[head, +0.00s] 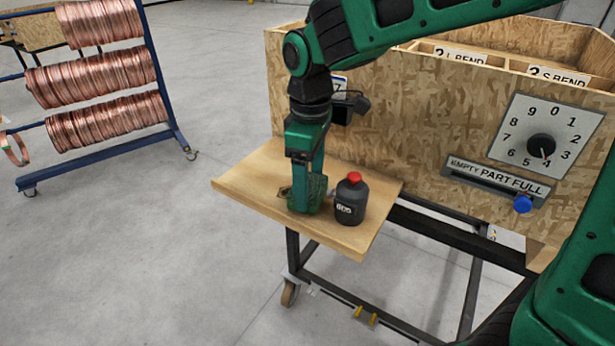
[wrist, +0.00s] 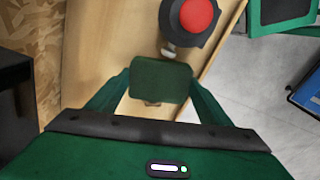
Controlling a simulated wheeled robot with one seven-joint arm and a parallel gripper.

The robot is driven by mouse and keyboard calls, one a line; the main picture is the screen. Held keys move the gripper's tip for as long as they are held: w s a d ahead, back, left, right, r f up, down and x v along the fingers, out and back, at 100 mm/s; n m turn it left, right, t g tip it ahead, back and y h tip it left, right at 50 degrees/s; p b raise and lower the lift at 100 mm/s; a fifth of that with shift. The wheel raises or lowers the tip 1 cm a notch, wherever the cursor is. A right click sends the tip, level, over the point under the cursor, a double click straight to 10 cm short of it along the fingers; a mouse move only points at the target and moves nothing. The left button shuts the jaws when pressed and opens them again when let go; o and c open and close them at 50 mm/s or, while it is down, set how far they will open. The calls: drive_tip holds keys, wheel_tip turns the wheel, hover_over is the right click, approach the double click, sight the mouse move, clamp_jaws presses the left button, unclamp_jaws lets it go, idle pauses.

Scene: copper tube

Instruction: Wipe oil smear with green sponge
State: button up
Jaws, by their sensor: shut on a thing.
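My gripper (head: 307,203) points straight down over the small wooden shelf. In the wrist view it is shut on the green sponge (wrist: 160,80), which sits between the two fingers. In the head view the sponge cannot be told apart from the green gripper. A dark mark (head: 284,192), which looks like the oil smear, shows on the shelf just left of the gripper. A small dark patch (wrist: 152,103) also shows by the sponge's edge in the wrist view. Whether the sponge touches the board is unclear.
A black bottle with a red cap (head: 351,200) stands close to the right of my gripper on the shelf (head: 245,185). A chipboard wall with a dial (head: 541,146) rises behind. A rack of copper coils (head: 95,75) stands at far left.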

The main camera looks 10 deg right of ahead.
drive_tip(key=shift+f, duration=0.55)
drive_tip(key=shift+w+a, duration=0.1)
drive_tip(key=shift+w+a, duration=0.75)
drive_tip(key=shift+a, duration=0.25)
drive_tip(key=shift+w+a, duration=0.8)
drive_tip(key=shift+a, duration=0.2)
drive_tip(key=shift+w+a, duration=0.75)
drive_tip(key=shift+a, duration=0.25)
drive_tip(key=shift+s+d+r, duration=0.1)
drive_tip(key=shift+s+d, duration=0.5)
drive_tip(key=shift+d, duration=0.2)
drive_tip(key=shift+s+d+r, duration=0.1)
drive_tip(key=shift+s+d, duration=0.45)
drive_tip(key=shift+d, duration=0.2)
drive_tip(key=shift+s+d+f, duration=0.1)
drive_tip(key=shift+s+d, duration=0.55)
drive_tip(key=shift+d, duration=0.15)
drive_tip(key=shift+s+d+f, duration=0.1)
drive_tip(key=shift+s+d, duration=0.5)
drive_tip(key=shift+d, duration=0.2)
drive_tip(key=shift+r, duration=3)
